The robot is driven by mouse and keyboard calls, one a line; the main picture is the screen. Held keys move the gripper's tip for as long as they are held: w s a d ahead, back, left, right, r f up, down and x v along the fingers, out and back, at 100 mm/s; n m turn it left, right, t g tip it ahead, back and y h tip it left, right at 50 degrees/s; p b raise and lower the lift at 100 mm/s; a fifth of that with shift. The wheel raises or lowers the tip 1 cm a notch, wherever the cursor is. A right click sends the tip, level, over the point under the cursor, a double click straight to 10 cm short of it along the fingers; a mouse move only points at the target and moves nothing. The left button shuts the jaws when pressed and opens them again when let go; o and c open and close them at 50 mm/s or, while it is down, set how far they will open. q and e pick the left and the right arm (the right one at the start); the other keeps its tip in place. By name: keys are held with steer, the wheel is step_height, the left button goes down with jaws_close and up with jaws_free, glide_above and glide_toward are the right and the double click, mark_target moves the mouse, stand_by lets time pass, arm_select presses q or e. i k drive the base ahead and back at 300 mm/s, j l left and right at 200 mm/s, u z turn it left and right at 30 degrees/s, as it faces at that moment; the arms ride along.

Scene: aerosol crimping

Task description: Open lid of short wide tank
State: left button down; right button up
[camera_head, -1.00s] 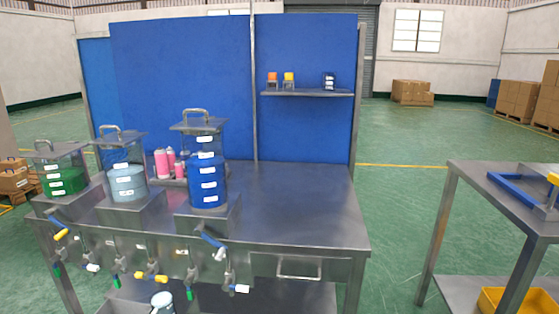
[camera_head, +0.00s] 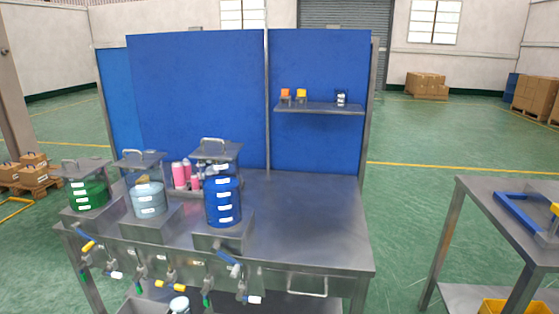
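Three clear tanks stand on steel blocks at the left of the steel table, each under a flat grey lid with a handle. The left tank holds green liquid (camera_head: 88,196) under its lid (camera_head: 82,169). The middle tank holds pale blue liquid (camera_head: 149,201) under its lid (camera_head: 138,160). The right tank holds dark blue liquid (camera_head: 222,204) under its lid (camera_head: 215,151). The green one looks the lowest, but I cannot tell for certain which is the short wide tank. All three lids appear to be on. Neither of my grippers is in view.
Pink bottles (camera_head: 181,175) stand behind the tanks. Valves with coloured handles line the table's front. The right part of the steel table (camera_head: 310,215) is clear. A shelf (camera_head: 320,108) holds small items. Another table (camera_head: 485,215) with a blue frame (camera_head: 520,215) stands at the right.

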mark_target(82, 168)
steer(key=u, duration=1.3)
steer(key=i+j+z, duration=0.1)
steer(key=i, duration=0.4)
steer(key=i+j, duration=0.3)
steer(key=i, duration=0.25)
steer(key=i+j+z, duration=0.15)
steer(key=i, duration=0.35)
steer(key=j, duration=0.1)
